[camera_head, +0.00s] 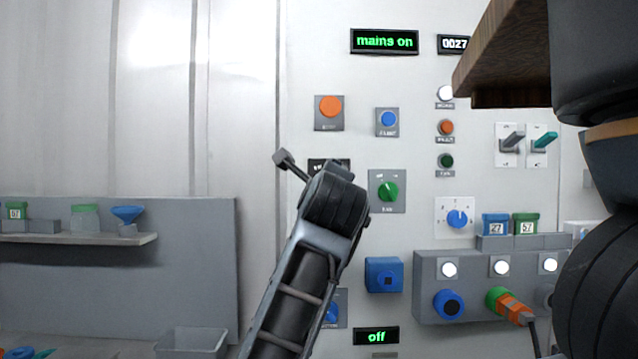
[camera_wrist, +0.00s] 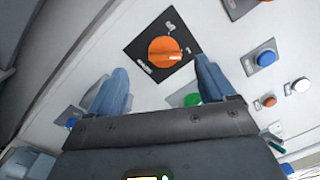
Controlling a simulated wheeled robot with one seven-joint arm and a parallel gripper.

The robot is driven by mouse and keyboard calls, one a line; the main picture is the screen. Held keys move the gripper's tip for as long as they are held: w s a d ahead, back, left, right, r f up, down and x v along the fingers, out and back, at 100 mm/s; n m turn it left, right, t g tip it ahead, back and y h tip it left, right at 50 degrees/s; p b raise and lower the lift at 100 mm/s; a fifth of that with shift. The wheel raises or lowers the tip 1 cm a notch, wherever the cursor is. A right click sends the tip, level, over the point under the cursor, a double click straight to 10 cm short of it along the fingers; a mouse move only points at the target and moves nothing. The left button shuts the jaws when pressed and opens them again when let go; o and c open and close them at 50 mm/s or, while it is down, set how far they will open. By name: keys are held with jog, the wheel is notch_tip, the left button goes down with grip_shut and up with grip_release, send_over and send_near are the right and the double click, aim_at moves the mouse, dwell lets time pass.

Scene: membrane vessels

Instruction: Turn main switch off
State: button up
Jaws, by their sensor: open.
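The main switch appears as an orange rotary knob (camera_wrist: 165,52) on a square black plate (camera_wrist: 135,47) in the wrist view. In the head view only the top edge of the black plate (camera_head: 320,164) shows; my arm hides the knob. A display (camera_head: 385,41) above reads "mains on" in green. My gripper (camera_wrist: 160,84) is open and empty, with its two blue-grey fingers spread toward the panel. In the picture the knob lies just beyond and between the fingertips. I see no contact with it. In the head view the fingers are hidden behind my arm.
An orange button (camera_head: 330,107) sits above the plate, with a blue button (camera_head: 388,119) and a green knob (camera_head: 388,191) to its right. Two levers (camera_head: 525,140) and a grey socket box (camera_head: 480,285) stand further right. A shelf (camera_head: 80,238) is at left.

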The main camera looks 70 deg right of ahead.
jog(key=w+d+m+p, duration=0.1)
jog(key=d+m+p, duration=0.1)
jog(key=d, duration=0.5)
jog(key=shift+d+r+g+y, duration=0.3)
jog(key=shift+d, duration=0.05)
jog(key=shift+w, duration=0.1)
jog(key=shift+c, duration=0.4)
jog(key=c, duration=1)
